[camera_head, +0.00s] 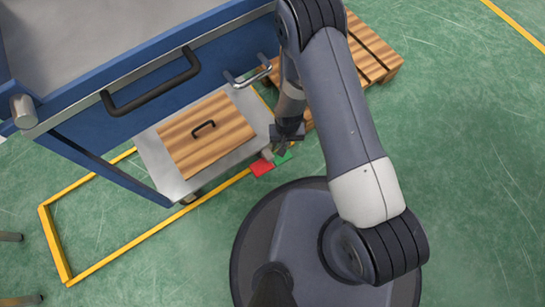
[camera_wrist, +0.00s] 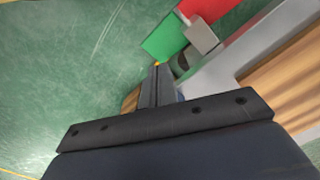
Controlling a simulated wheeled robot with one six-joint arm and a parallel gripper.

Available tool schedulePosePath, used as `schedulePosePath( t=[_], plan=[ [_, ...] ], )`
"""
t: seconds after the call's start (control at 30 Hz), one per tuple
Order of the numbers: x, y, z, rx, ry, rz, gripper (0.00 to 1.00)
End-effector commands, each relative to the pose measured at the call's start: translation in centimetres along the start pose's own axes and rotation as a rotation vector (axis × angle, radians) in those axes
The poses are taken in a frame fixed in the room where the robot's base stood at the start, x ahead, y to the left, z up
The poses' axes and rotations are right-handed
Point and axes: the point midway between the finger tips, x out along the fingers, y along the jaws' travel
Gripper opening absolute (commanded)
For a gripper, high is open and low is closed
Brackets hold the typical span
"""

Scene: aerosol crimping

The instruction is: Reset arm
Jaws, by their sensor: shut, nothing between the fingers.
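My arm reaches up the picture in the head view and bends down. My gripper (camera_head: 281,150) points down beside the right end of the cart's low grey shelf (camera_head: 166,172). In the wrist view my gripper's fingers (camera_wrist: 157,72) are together, with nothing between them. The gripper is close to a red piece (camera_head: 262,168) and a green piece (camera_head: 284,157) at the shelf's corner. The wrist view shows the green piece (camera_wrist: 163,38) and the red piece (camera_wrist: 207,8) beyond the fingertips. I cannot tell the exact gap.
A blue cart with a black handle (camera_head: 150,88) stands at the left. A wooden board with a small handle (camera_head: 205,134) lies on its low shelf. A wooden pallet (camera_head: 372,48) is behind my arm. Yellow lines mark the floor. The green floor (camera_head: 475,180) at right is clear.

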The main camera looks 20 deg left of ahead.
Motion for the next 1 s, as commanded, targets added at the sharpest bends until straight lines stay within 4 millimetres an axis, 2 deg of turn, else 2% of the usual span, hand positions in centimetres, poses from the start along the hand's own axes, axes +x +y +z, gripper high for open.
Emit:
schedulePosePath(
  t=[0.37,0.57,0.8,1.0],
  plan=[
    [0.7,0.0,0.0,0.000,0.000,0.000,0.00],
    [2.9,0.0,0.0,0.000,-0.001,0.000,0.00],
    [6.4,0.0,0.0,0.000,0.000,0.000,0.00],
    [8.1,0.0,0.0,0.000,0.000,0.000,0.00]
  ],
)
